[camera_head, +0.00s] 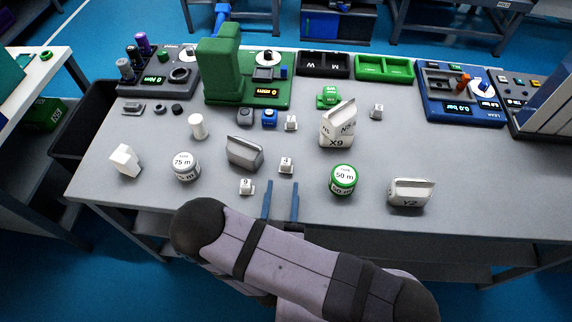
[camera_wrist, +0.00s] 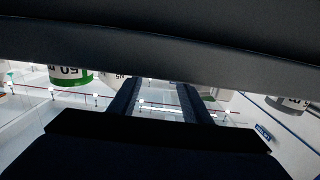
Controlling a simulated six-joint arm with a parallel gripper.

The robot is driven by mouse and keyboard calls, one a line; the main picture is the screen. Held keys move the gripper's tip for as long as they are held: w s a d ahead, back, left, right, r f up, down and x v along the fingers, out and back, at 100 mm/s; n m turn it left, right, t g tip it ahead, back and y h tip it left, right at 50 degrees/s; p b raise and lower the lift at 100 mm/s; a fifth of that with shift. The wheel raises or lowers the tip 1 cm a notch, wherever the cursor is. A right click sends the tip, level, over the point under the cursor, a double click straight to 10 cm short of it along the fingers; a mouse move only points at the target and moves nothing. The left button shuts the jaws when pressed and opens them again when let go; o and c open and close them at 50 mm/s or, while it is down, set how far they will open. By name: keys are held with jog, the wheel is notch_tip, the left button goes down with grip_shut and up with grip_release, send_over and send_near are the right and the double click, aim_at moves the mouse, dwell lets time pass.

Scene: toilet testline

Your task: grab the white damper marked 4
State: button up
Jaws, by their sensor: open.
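A small white damper (camera_head: 286,165) stands on the grey table, just beyond my fingertips. Its dark mark looks like a 4 but is small. My gripper (camera_head: 281,188) is open and empty at the table's front edge, its two blue fingers apart and pointing toward this damper. Another small white damper (camera_head: 246,186), marked 9, stands just left of the fingers. Two more small white dampers (camera_head: 290,123) (camera_head: 377,111) stand farther back, with marks too small to read surely. In the wrist view the fingers (camera_wrist: 157,103) show apart, and I cannot make out the damper there.
A grey block (camera_head: 244,152) and a white 75 m roll (camera_head: 186,166) stand to the left. A green 50 m roll (camera_head: 343,179), an X9 bag (camera_head: 338,125) and a Y2 bag (camera_head: 410,193) stand to the right. A green press (camera_head: 222,70) stands at the back.

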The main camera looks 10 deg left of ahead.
aim_at(285, 167)
jog(key=shift+w+p, duration=0.35)
jog(key=shift+w, duration=0.75)
jog(key=shift+w+d+r+p, duration=0.1)
jog(key=shift+w+p, duration=0.3)
jog(key=shift+w, duration=0.05)
jog(key=w+p, duration=0.1)
jog(key=w, duration=0.2)
jog(key=shift+w+p, duration=0.3)
jog(key=shift+w, duration=0.35)
grip_shut()
